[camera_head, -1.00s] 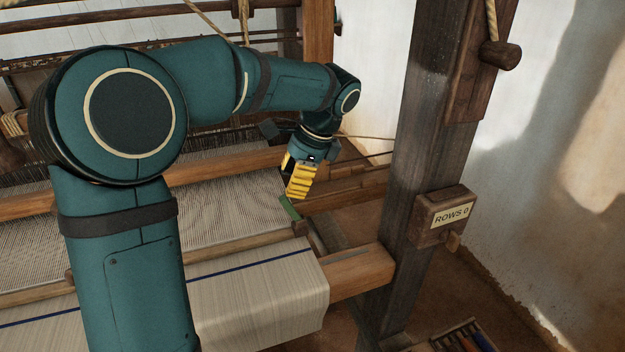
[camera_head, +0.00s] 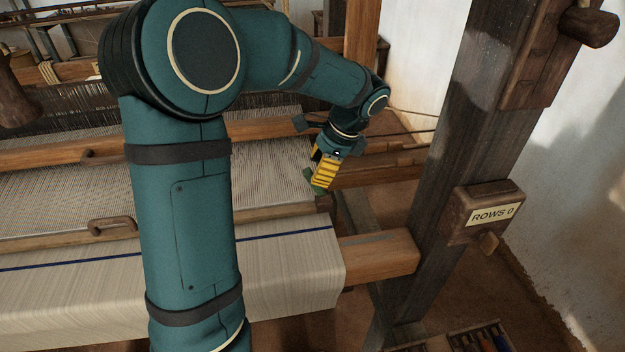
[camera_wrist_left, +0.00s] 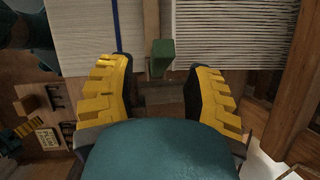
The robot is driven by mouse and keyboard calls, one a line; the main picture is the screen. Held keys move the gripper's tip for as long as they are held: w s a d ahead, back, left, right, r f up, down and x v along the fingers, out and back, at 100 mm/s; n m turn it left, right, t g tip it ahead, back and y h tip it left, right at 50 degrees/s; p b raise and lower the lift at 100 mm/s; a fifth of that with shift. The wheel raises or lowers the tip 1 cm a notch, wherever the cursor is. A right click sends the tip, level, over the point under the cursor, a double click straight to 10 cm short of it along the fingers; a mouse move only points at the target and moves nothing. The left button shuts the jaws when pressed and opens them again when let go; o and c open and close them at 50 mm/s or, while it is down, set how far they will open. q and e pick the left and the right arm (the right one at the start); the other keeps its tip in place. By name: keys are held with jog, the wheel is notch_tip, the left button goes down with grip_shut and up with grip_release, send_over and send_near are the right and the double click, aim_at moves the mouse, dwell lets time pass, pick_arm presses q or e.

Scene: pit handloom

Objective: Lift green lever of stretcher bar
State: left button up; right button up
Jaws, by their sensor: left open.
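The green lever (camera_head: 316,182) of the stretcher bar stands at the right edge of the cloth, just below my left gripper (camera_head: 324,176). In the left wrist view the green lever (camera_wrist_left: 161,58) shows between the two yellow fingers of my left gripper (camera_wrist_left: 158,85), with space on both sides. That gripper is open and holds nothing. In the head view the fingers partly cover the lever.
The woven cloth (camera_head: 290,275) with a blue stripe hangs over the front beam (camera_head: 380,252). A dark post (camera_head: 455,130) with a "ROWS 0" box (camera_head: 490,213) stands to the right. A tool tray (camera_head: 465,340) sits low at the bottom right.

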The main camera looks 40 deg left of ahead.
pick_arm(q)
jog(key=shift+x, duration=2.05)
grip_shut()
